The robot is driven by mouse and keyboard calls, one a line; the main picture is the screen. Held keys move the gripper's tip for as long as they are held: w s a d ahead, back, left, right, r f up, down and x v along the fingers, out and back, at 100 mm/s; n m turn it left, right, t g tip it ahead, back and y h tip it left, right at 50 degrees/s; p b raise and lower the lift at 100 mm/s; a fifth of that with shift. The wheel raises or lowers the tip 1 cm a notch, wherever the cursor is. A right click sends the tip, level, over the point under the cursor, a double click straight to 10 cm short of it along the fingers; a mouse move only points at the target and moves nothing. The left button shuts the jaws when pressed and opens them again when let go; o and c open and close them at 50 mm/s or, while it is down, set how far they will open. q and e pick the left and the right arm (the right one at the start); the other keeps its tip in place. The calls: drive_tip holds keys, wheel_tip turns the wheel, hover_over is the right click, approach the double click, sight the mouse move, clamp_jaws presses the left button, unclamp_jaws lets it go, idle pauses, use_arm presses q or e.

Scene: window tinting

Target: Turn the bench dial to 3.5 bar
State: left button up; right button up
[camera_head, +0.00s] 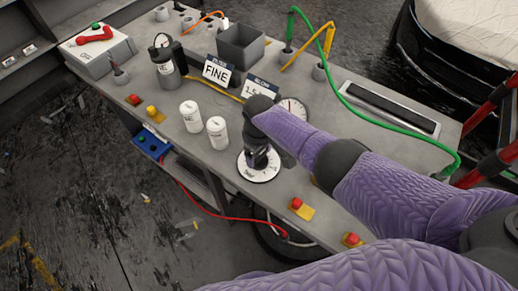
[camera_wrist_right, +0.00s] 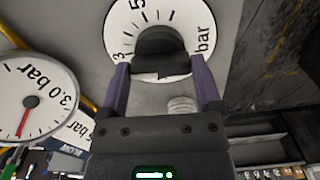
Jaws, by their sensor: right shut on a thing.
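The bench dial (camera_head: 268,175) is a white disc with a dark knob near the front edge of the grey bench. In the right wrist view the dial face (camera_wrist_right: 118,28) shows a 5, a 3 and "bar", and its black knob (camera_wrist_right: 160,42) stands between my purple fingers. My right gripper (camera_head: 257,157) is over the dial and shut on the knob; it also shows in the right wrist view (camera_wrist_right: 162,78). The knob's pointer cannot be made out. A round gauge (camera_head: 296,108) reading "3.0 bar" has a red needle in the right wrist view (camera_wrist_right: 40,82). My left gripper is not in view.
White bottles (camera_head: 217,134) stand left of the dial. Red buttons on yellow bases (camera_head: 302,208) sit along the front edge. The "FINE" sign (camera_head: 216,71), a "BLOW" sign (camera_head: 262,88) and a grey bin (camera_head: 240,45) stand behind. A green hose (camera_head: 395,122) crosses the right side.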

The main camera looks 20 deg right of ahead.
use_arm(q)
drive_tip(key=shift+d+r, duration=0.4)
use_arm(e)
drive_tip(key=shift+r+m, duration=0.1)
drive_tip(key=shift+m, duration=1.2)
use_arm(q)
drive_tip(key=shift+p, duration=0.3)
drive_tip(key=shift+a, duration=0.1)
use_arm(e)
drive_tip(key=o, duration=1)
use_arm(q)
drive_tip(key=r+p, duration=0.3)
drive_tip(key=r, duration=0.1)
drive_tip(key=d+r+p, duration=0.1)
drive_tip(key=p, duration=0.1)
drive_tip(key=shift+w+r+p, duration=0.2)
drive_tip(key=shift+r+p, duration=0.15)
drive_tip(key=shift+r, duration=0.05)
use_arm(e)
drive_tip(key=shift+o, duration=0.2)
wheel_tip(320, 180, up, 10)
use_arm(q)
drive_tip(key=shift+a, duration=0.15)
